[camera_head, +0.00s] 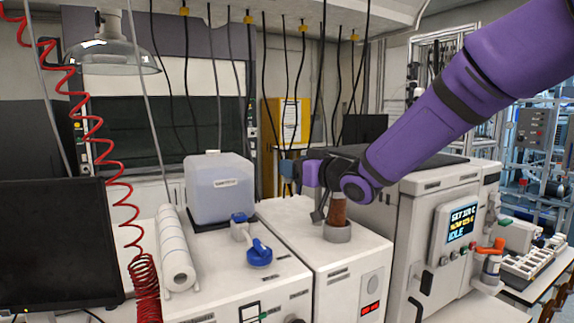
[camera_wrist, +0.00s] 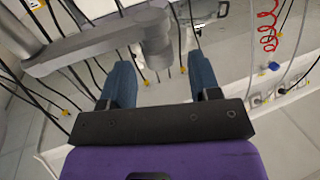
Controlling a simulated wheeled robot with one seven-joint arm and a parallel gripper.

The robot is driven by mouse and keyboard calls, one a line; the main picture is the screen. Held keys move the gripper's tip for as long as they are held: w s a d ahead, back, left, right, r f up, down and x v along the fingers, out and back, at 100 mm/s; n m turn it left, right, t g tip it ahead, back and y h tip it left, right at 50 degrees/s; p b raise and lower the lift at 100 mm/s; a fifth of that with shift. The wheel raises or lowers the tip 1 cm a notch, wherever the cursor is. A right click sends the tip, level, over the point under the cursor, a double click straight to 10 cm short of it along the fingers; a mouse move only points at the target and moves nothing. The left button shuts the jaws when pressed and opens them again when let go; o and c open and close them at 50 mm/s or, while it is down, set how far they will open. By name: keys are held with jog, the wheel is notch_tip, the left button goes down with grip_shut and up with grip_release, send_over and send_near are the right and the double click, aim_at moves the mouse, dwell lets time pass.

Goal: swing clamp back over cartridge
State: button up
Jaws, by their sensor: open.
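The brown cartridge (camera_head: 338,208) stands upright in a round grey holder (camera_head: 338,234) on top of a white cabinet. My gripper (camera_head: 288,170) is above and to the left of the cartridge, with its blue fingers pointing left. In the wrist view my gripper (camera_wrist: 162,76) is open. A grey bar with a rounded end, seemingly the clamp (camera_wrist: 95,47), reaches in from the left, and its end lies between or just beyond the fingertips. I cannot tell whether it touches them. In the head view a dark grey piece beside the cartridge is partly hidden by my gripper.
A white jug (camera_head: 218,188), blue-capped fittings (camera_head: 259,253) and a paper roll (camera_head: 176,255) stand left of the cartridge. A reactor cabinet with a screen (camera_head: 461,222) is right, under my arm. Dark cables (camera_head: 265,90) hang behind my gripper.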

jog(key=shift+x, duration=1.5)
grip_shut()
